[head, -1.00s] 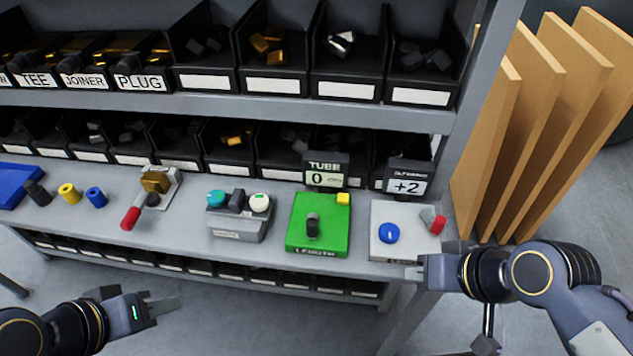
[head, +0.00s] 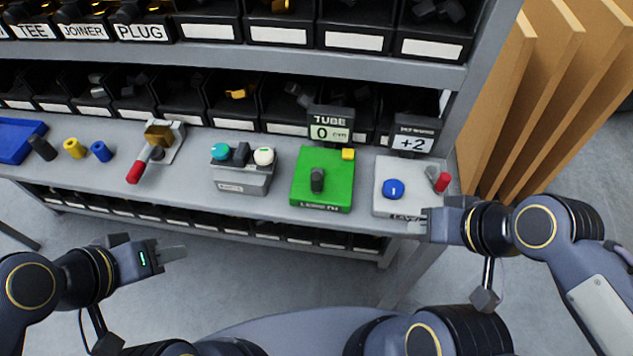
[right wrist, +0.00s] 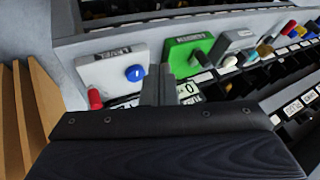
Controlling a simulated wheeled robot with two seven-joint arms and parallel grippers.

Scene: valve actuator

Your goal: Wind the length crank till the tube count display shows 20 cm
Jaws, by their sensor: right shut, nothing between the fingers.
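The green length unit (head: 322,190) sits on the bench with a dark crank knob (head: 317,180) and a yellow button (head: 348,154) on it. Its tube display (head: 330,131) reads 0 cm. In the right wrist view the green unit (right wrist: 186,50) lies beyond my fingers, with its dark crank (right wrist: 203,58) visible. My right gripper (head: 424,221) is shut and empty at the bench's front edge, by the white unit and right of the green one. My left gripper (head: 186,252) is in front of and below the bench, well away from the crank; its jaw opening is unclear.
The white unit (head: 380,202) beside the green one has a blue knob (head: 393,188), a red-tipped lever (head: 441,181) and a display (head: 412,143) reading +2. A grey button box (head: 241,178) stands left. Bins line the shelf behind. Wooden boards (head: 545,90) lean at right.

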